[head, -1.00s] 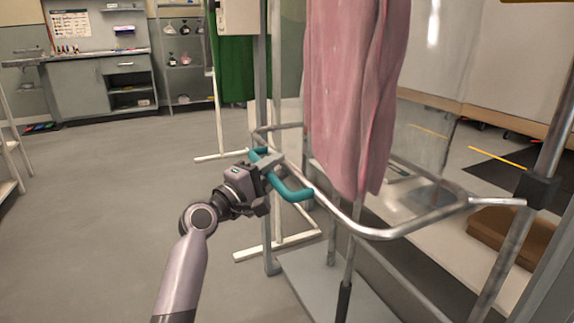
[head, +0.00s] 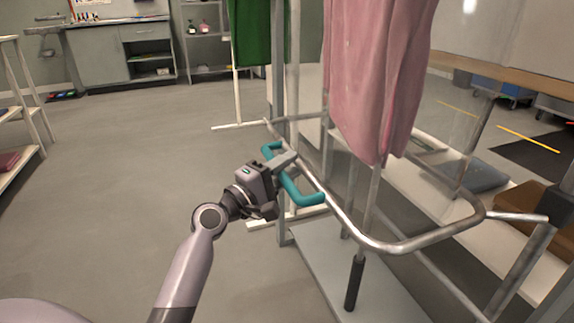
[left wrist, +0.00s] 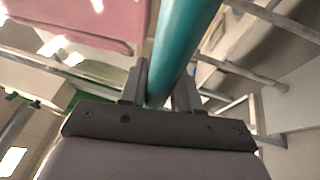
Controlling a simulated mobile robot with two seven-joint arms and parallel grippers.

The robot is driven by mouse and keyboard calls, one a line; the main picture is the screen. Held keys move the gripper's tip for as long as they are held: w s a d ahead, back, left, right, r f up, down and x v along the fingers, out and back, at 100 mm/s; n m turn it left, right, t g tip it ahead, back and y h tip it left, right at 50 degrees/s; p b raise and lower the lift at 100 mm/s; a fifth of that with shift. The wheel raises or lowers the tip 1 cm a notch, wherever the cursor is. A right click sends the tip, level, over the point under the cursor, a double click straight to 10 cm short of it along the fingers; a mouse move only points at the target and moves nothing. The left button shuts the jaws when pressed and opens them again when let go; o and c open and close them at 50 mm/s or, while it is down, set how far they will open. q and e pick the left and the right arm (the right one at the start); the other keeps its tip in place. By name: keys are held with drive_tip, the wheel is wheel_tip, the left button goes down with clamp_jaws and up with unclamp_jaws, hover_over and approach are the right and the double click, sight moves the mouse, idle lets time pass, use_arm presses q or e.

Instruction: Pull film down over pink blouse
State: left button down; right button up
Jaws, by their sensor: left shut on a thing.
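The pink blouse (head: 378,80) hangs in the upper middle of the head view, its top out of frame. Clear film, hard to make out, seems to surround it. A bent metal hoop frame (head: 400,246) with a teal handle (head: 311,198) runs around and below the blouse's hem. My left gripper (head: 283,163) is shut on the teal handle, left of the blouse. The left wrist view shows the handle (left wrist: 183,40) between the fingers (left wrist: 160,90) and part of the blouse (left wrist: 75,22) at upper left. My right gripper is not in view.
A grey base plate (head: 340,272) and upright posts stand under the hoop. A green garment (head: 258,35) hangs behind on a white stand. A brown box (head: 530,210) is at the right.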

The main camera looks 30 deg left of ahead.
use_arm(q)
drive_tip(key=c, duration=1.2)
unclamp_jaws()
drive_tip(key=shift+o, duration=0.9)
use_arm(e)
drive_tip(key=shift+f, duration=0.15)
use_arm(q)
drive_tip(key=v, duration=0.7)
drive_tip(key=shift+p, duration=0.35)
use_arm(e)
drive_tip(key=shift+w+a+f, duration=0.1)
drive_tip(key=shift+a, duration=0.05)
use_arm(q)
drive_tip(key=shift+s, duration=0.15)
